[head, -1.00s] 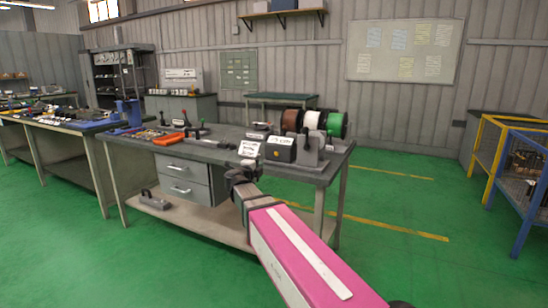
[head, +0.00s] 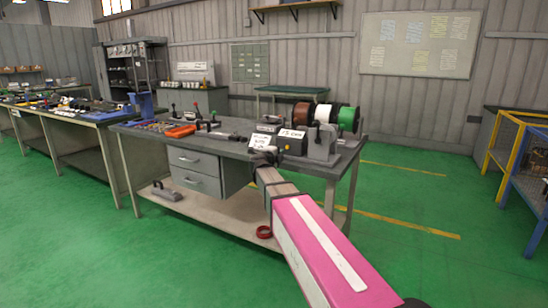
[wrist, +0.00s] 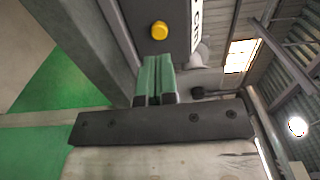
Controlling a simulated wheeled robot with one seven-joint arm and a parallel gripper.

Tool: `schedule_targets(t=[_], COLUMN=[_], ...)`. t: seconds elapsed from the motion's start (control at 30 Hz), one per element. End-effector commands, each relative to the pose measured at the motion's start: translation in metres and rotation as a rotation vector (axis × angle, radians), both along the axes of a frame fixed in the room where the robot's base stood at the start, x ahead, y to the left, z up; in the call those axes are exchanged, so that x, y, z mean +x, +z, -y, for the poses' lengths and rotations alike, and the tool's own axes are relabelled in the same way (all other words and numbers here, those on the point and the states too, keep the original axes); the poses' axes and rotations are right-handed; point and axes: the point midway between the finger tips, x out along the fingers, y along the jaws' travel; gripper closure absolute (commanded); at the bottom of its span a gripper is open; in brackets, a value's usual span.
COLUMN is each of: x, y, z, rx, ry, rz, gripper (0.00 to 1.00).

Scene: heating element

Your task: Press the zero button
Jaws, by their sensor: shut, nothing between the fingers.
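A round yellow button (wrist: 159,30) sits on the face of a dark box (wrist: 140,12) in the wrist view. In the head view the dark box (head: 291,147) stands on the bench near its right end, with a white "cm" label on top. My gripper (wrist: 155,60) is shut and empty, its green fingers side by side. In the wrist view the fingertips lie just below the button in the picture. I cannot tell whether they touch the box. In the head view the gripper (head: 264,156) is at the bench's front edge, its fingers too small to make out.
The bench (head: 228,145) carries spools (head: 322,113) behind the box, another white label (head: 260,140), and tools on its left. A red ring (head: 264,231) lies under the bench near its lower shelf. Green floor is clear to the right, before a yellow-and-blue cage (head: 525,155).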

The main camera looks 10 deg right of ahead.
Motion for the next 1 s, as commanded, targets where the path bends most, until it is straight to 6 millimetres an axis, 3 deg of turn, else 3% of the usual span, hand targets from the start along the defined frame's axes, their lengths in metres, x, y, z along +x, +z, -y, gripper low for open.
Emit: schedule_targets(t=[0.1,0.3,0.83,1.0], x=[0.020,0.038,0.045,0.060], y=[0.000,0.000,0.000,0.000], z=[0.012,0.026,0.032,0.043], rx=[0.000,-0.001,-0.001,0.000], ry=[-0.001,0.000,0.001,-0.001], rz=[0.000,0.001,0.001,0.000], gripper=[1.00,1.00,1.00,1.00])
